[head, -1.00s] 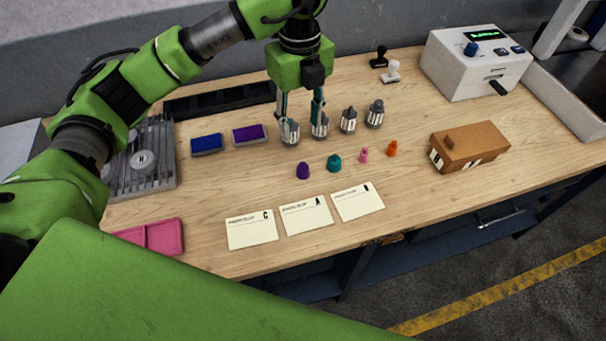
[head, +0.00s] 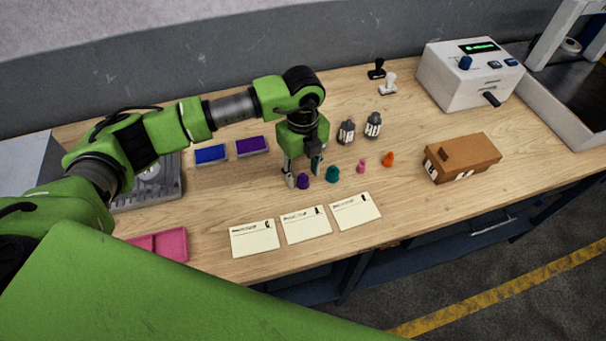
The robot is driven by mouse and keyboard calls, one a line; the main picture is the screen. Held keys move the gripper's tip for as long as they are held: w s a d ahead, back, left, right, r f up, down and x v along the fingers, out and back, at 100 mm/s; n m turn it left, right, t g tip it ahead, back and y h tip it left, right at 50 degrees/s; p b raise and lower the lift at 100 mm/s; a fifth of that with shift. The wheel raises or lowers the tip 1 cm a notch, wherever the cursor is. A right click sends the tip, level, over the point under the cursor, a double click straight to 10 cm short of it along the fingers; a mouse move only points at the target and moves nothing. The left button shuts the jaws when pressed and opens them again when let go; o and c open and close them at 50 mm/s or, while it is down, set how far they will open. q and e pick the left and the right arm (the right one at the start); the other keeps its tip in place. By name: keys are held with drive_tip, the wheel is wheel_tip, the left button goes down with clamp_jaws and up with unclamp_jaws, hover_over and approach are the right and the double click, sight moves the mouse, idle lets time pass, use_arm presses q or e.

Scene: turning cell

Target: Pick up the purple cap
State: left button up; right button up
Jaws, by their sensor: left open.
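The purple cap (head: 303,182) stands on the wooden bench, leftmost in a row of small caps. My left gripper (head: 304,174) is open and points down over it. One finger is just left of the cap and the other is behind and to its right. I cannot tell whether either finger touches the cap. My right gripper is not in view.
A teal cap (head: 333,174) stands close right of the gripper, then a pink cap (head: 361,166) and an orange cap (head: 388,159). Grey bottles (head: 346,132) stand behind. Paper cards (head: 306,225) lie in front. A brown box (head: 462,158) is at right.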

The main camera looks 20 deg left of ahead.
use_arm(q)
drive_tip(key=shift+f, duration=0.75)
drive_tip(key=c, duration=0.8)
drive_tip(key=shift+r, duration=0.1)
